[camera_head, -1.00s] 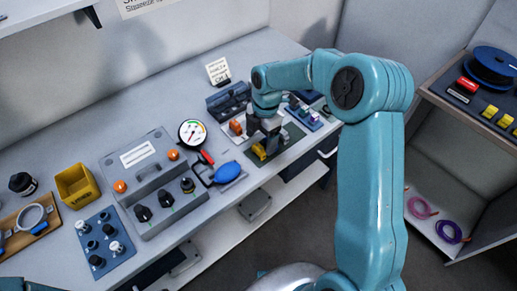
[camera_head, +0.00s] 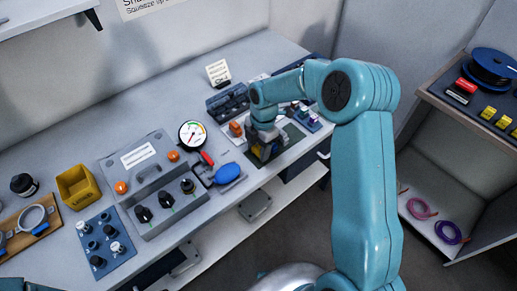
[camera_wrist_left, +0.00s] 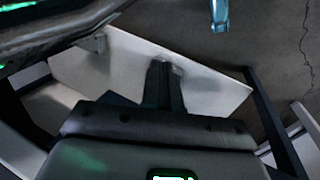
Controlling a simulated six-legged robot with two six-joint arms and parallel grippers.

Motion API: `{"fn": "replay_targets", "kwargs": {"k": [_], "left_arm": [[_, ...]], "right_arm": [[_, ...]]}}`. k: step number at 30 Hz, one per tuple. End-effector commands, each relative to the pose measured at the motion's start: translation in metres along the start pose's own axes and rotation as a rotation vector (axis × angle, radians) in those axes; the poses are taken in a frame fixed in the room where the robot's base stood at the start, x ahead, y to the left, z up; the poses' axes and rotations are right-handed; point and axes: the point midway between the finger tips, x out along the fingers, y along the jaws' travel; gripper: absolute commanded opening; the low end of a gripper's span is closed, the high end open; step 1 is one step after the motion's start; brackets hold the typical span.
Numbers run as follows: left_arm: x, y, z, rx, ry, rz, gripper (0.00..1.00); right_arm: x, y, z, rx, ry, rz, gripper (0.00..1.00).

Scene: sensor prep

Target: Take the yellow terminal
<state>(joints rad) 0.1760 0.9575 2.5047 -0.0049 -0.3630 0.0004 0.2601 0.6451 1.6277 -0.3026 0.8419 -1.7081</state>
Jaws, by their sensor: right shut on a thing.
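The yellow terminal (camera_head: 257,150) is at the green mat (camera_head: 293,134) on the bench, mostly hidden by my right gripper. My right gripper (camera_head: 264,152) points down over the mat and is shut on the yellow terminal. I cannot tell whether the terminal touches the mat. In the left wrist view my left gripper (camera_wrist_left: 164,80) has its dark fingers together, with nothing seen between them. It is away from the terminal.
An orange block (camera_head: 236,129) stands just left of the right gripper. A gauge (camera_head: 192,134) with a blue bulb (camera_head: 227,173), a grey control box (camera_head: 150,180) and a yellow bin (camera_head: 77,187) stand farther left. A shelf (camera_head: 440,100) stands at the right.

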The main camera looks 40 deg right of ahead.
Motion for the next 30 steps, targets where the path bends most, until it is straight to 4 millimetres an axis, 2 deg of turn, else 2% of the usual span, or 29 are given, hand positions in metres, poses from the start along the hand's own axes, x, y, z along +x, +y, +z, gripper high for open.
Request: {"fn": "replay_targets", "kwargs": {"k": [5,8,11,18,21,25,30], "left_arm": [[0.001,0.000,0.000,0.000,0.000,0.000,0.00],[0.002,-0.001,0.000,0.000,0.000,0.000,0.00],[0.002,-0.001,0.000,0.000,0.000,0.000,0.00],[0.001,-0.001,0.000,0.000,0.000,0.000,0.00],[0.000,0.000,0.000,0.000,0.000,0.000,0.00],[-0.002,0.001,0.000,0.000,0.000,0.000,0.00],[-0.002,0.001,0.000,0.000,0.000,0.000,0.00]], "right_arm": [[-0.013,0.001,-0.001,0.000,-0.001,0.003,0.23],[-0.031,0.001,-0.004,-0.001,-0.002,0.006,0.23],[-0.057,0.001,-0.006,0.000,-0.002,0.008,0.23],[-0.133,0.001,-0.016,0.000,-0.002,0.007,0.23],[-0.158,0.001,-0.019,-0.001,-0.001,0.006,0.23],[-0.182,0.001,-0.022,0.000,0.000,0.003,0.23],[-0.197,0.000,-0.024,0.000,0.000,0.002,0.23]]}}
